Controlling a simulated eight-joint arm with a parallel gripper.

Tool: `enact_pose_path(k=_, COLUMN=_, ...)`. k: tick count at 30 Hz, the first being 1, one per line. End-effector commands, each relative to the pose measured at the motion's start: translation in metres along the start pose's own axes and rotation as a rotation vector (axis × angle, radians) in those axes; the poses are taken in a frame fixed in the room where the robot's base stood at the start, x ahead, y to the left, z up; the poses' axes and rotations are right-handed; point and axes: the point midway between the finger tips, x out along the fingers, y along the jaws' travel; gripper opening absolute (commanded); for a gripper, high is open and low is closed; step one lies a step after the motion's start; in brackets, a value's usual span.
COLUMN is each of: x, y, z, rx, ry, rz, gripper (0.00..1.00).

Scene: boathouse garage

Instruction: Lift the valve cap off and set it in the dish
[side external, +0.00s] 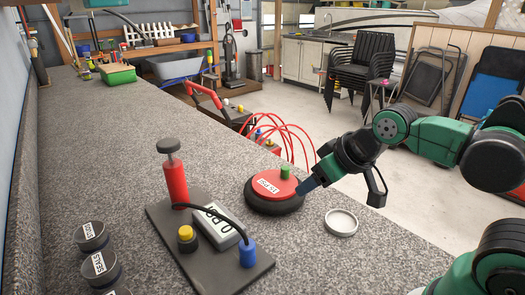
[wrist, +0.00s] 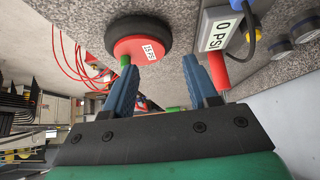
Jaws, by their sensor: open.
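The green valve cap (side external: 285,172) stands upright on the red hub (side external: 268,184) of a small black-tyred wheel on the counter. My gripper (side external: 308,185) is just right of the wheel, its blue fingers pointing at it. In the wrist view my gripper (wrist: 160,64) is open, with nothing held between the fingers. The cap (wrist: 125,61) shows there at the tip of the left finger, not between the fingers; whether they touch I cannot tell. The round metal dish (side external: 341,222) lies empty on the counter, right of the wheel and below my gripper. It is not visible in the wrist view.
A dark board (side external: 210,244) left of the wheel carries a red pump (side external: 174,183), a 0 PSI gauge (side external: 216,227), a yellow knob and a blue cylinder with a hose. Several labelled round tins (side external: 99,266) stand at lower left. Red hoses (side external: 290,140) loop behind the wheel.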

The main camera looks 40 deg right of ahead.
Motion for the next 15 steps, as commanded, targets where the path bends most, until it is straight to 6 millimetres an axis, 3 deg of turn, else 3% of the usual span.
enact_pose_path(k=1, x=0.0, y=0.0, z=0.0, rx=0.0, ry=0.0, rz=0.0, gripper=0.53)
enact_pose_path(k=3, x=0.0, y=0.0, z=0.0, rx=0.0, ry=0.0, rz=0.0, gripper=0.67)
enact_pose_path(k=15, x=-0.0008, y=0.0028, z=-0.0092, rx=-0.001, ry=-0.027, rz=0.006, gripper=0.67)
